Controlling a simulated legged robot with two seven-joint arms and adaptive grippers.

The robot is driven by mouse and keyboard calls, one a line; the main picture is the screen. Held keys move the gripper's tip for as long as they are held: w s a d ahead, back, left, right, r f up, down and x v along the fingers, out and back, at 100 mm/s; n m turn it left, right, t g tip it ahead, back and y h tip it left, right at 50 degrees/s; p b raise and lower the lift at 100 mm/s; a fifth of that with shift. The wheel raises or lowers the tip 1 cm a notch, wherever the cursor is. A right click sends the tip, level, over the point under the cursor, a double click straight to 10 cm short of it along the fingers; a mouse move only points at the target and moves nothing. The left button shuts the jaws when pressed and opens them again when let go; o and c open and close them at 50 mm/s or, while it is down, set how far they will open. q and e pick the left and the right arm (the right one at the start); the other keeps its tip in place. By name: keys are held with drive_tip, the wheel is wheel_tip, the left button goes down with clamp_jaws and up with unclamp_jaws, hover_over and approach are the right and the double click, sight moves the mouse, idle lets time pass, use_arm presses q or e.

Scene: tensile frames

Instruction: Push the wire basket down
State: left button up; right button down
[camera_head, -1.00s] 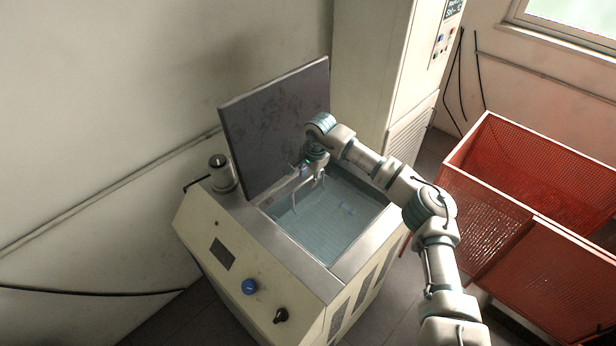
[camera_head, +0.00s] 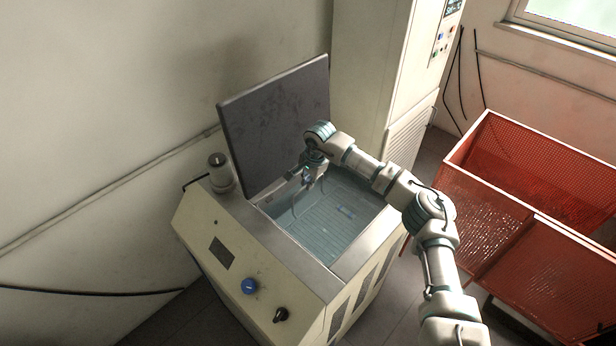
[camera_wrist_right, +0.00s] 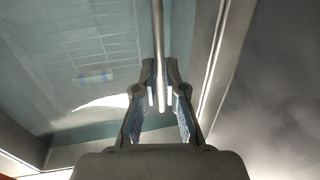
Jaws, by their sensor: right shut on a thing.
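The wire basket (camera_head: 322,220) sits under the water in the tank of the cream bath machine (camera_head: 255,245). Its wire grid also shows through the water in the right wrist view (camera_wrist_right: 85,40). My right gripper (camera_head: 312,176) is over the back left of the tank, near the raised lid. In the wrist view its two fingers (camera_wrist_right: 161,92) are closed around a thin upright metal rod (camera_wrist_right: 158,45), the basket's handle. My left gripper is not in view.
The dark lid (camera_head: 275,125) stands open behind the tank. A white cylinder (camera_head: 220,170) stands on the machine's left rim. A tall cabinet (camera_head: 375,75) is behind, and red mesh crates (camera_head: 530,175) are at the right.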

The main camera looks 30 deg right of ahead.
drive_tip(key=c, duration=1.2)
unclamp_jaws()
drive_tip(key=shift+f, duration=0.3)
drive_tip(key=shift+c, duration=0.2)
drive_tip(key=shift+r, duration=0.1)
wheel_tip(320, 180, up, 12)
drive_tip(key=s, duration=0.2)
drive_tip(key=shift+d+f, duration=0.2)
drive_tip(key=shift+d, duration=0.25)
